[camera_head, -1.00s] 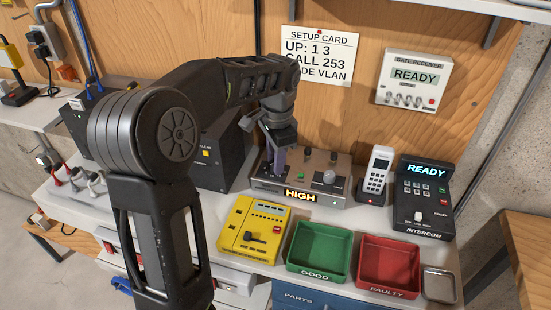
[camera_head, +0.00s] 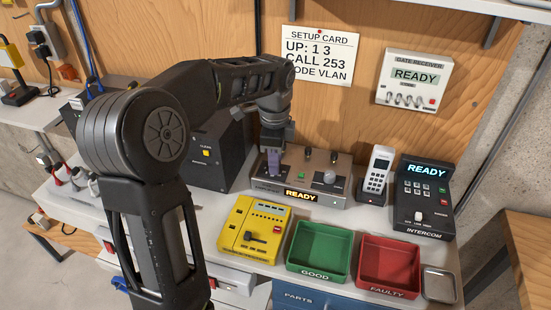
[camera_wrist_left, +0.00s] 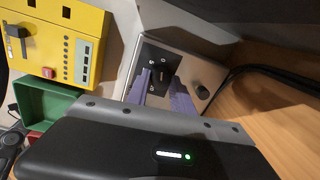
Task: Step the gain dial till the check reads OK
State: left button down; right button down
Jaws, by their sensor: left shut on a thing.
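The grey metal check box (camera_head: 340,160) stands on the bench against the wooden wall. Its lit front display (camera_head: 300,194) reads READY. My left gripper (camera_head: 274,165) reaches down onto the left part of its top and is shut on the dial there. The fingers hide most of this dial in the head view. In the left wrist view the purple fingers (camera_wrist_left: 162,82) close in over a black dial plate (camera_wrist_left: 163,54) with pale marks, too small to read. A second round knob (camera_head: 329,177) sits on the box's right side. My right gripper is not in view.
A yellow unit (camera_head: 238,231), green GOOD tray (camera_head: 291,262) and red FAULTY tray (camera_head: 363,272) stand in front of the box. A cordless phone (camera_head: 377,173) and intercom (camera_head: 421,212) stand to its right. A dark box (camera_head: 209,165) stands close on the left.

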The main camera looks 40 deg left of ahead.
pick_arm(q)
jog(key=shift+m, duration=0.6)
jog(key=c, duration=1.1)
grip_release()
jog(key=r, duration=0.7)
jog(key=shift+s+d+r+b, duration=0.1)
jog(key=shift+s+r+b, duration=0.2)
jog(key=shift+r+b, duration=0.1)
